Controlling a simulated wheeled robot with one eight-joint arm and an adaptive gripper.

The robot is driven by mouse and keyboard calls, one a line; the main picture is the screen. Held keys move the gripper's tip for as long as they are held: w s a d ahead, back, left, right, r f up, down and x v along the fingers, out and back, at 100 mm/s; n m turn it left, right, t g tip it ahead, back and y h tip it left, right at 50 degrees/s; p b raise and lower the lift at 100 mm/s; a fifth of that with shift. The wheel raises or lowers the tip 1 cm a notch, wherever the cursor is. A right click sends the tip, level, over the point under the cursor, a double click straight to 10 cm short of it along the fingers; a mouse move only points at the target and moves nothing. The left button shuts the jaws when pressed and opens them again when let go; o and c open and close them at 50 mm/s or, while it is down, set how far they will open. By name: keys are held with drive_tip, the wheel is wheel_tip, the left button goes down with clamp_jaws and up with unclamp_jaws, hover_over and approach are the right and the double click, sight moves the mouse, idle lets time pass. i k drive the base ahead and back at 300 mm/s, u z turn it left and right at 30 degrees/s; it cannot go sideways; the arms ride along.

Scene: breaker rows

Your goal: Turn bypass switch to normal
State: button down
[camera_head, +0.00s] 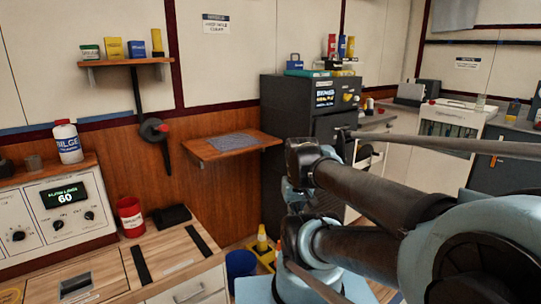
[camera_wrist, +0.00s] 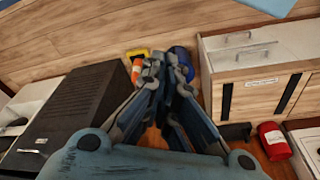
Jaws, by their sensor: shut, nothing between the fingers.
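I cannot make out which control is the bypass switch, as no label is readable as such. The black cabinet (camera_head: 290,115) in the head view has a lit label and a few small knobs on its upper front. A white panel (camera_head: 58,212) at the left carries a display reading 60 and several black knobs. My gripper (camera_wrist: 166,62) shows in the wrist view, shut and empty, pointing down over the floor. It touches no switch.
My arm covers much of the lower right of the head view. A wooden shelf (camera_head: 230,146) juts from the wall beside the cabinet. A blue bucket (camera_head: 241,264) and a yellow bottle (camera_head: 262,238) stand on the floor. A red can (camera_head: 130,216) is on the left counter.

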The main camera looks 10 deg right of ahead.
sight(345, 97)
drive_tip(key=z, duration=0.95)
drive_tip(key=k, duration=1.3)
drive_tip(key=z, duration=1)
drive_tip(key=i, duration=1.7)
drive_tip(key=u, duration=0.85)
drive_tip(key=i, duration=0.45)
drive_tip(key=u, duration=0.3)
